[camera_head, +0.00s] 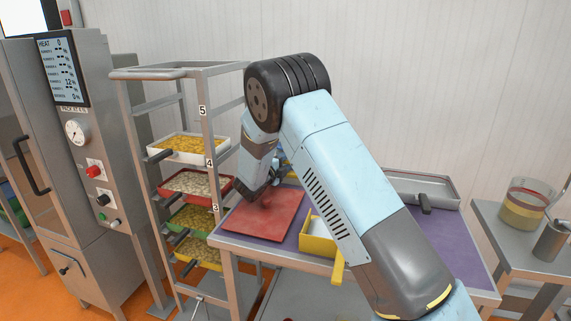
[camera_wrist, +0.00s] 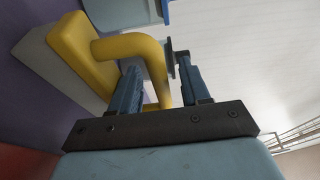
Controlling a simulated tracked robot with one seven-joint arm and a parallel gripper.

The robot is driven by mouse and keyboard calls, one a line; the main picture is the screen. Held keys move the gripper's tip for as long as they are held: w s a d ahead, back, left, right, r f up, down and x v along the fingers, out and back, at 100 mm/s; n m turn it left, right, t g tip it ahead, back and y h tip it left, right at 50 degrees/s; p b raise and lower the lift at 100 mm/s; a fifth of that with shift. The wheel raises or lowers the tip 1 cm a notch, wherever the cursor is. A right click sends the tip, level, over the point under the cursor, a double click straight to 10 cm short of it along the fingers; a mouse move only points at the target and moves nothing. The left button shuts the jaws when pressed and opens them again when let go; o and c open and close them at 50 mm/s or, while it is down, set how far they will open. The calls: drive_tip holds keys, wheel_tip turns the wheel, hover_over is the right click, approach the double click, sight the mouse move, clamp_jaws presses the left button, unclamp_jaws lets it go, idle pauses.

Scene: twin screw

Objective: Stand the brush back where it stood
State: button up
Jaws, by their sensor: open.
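A yellow block with a curved yellow handle, which I take to be the brush (camera_wrist: 80,48), shows large in the wrist view. It has a pale grey layer along its side towards the purple surface. My gripper (camera_wrist: 160,75) is open. The bend of the handle shows between its two blue fingers, and I cannot tell whether they touch it. In the head view my gripper (camera_head: 265,192) is low over the red board, partly hidden by my arm. A small patch of yellow and blue shows behind my wrist there, too hidden to identify.
The red board (camera_head: 258,222) lies on the purple table top (camera_head: 452,238). A yellow-and-white container (camera_head: 318,246) is beside my arm near the front edge. A metal tray (camera_head: 415,187) is at the back right. A rack of filled trays (camera_head: 197,186) stands left. A blue object (camera_wrist: 125,12) is beyond the handle.

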drive_tip(key=v, duration=1.2)
drive_tip(key=shift+r, duration=0.15)
drive_tip(key=w+d+r+n+y, duration=0.1)
drive_tip(key=d+r+n+y, duration=0.25)
drive_tip(key=r, duration=0.35)
drive_tip(key=w+d+r+n+y, duration=0.1)
drive_tip(key=d+r+n+y, duration=0.1)
drive_tip(key=r+n+y, duration=0.3)
drive_tip(key=s+d+r+n+g+y, duration=0.2)
drive_tip(key=s+d+r+n+y, duration=0.3)
drive_tip(key=s+r, duration=0.35)
drive_tip(key=s+d+n+g+h, duration=0.1)
drive_tip(key=s+d+n+g, duration=0.1)
drive_tip(key=s+d, duration=0.4)
drive_tip(key=s+d+f+n+g+h, duration=0.1)
drive_tip(key=s+d+n+g, duration=0.2)
drive_tip(key=s, duration=1.4)
drive_tip(key=s+d+n+g+h, duration=0.1)
drive_tip(key=s+d+n+g, duration=0.1)
drive_tip(key=s+d+n, duration=0.4)
drive_tip(key=s+d, duration=0.3)
drive_tip(key=s, duration=0.3)
drive_tip(key=shift+d+f, duration=0.2)
drive_tip(key=shift+f, duration=0.15)
drive_tip(key=shift+h, duration=0.25)
